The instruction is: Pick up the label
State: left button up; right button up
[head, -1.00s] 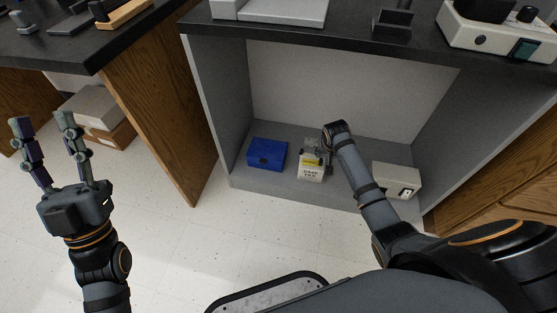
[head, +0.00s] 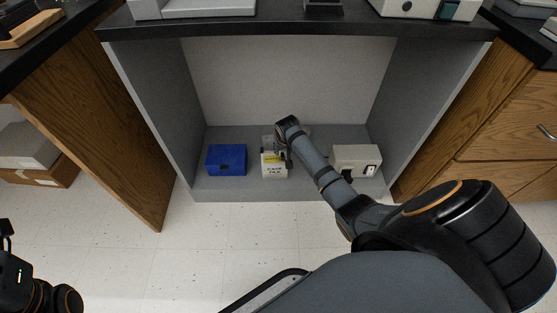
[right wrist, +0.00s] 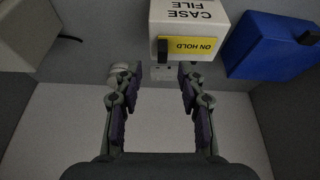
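The label is a yellow "ON HOLD" strip (right wrist: 198,49) with a black tab (right wrist: 163,49) at one end. It lies on the white case file box (right wrist: 190,14), which stands inside the open grey cabinet. In the head view the label (head: 271,156) shows small on the box (head: 274,171). My right gripper (right wrist: 158,76) is open and empty, its two fingers pointing at the box with the black tab between their lines, apart from it. In the head view my right forearm partly hides this gripper. My left gripper is cut off at the lower left edge, fingertips out of view.
A blue box (head: 227,160) stands left of the case file box. A beige box (head: 356,160) with a switch stands right of it. Cabinet side walls and the dark worktop (head: 300,24) enclose the space.

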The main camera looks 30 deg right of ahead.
aim_at(283, 155)
jog(key=b+x, duration=0.4)
jog(key=x, duration=0.1)
jog(key=shift+w+a+f+b, duration=0.1)
jog(key=shift+f+b, duration=0.05)
jog(key=shift+b, duration=0.2)
grip_shut()
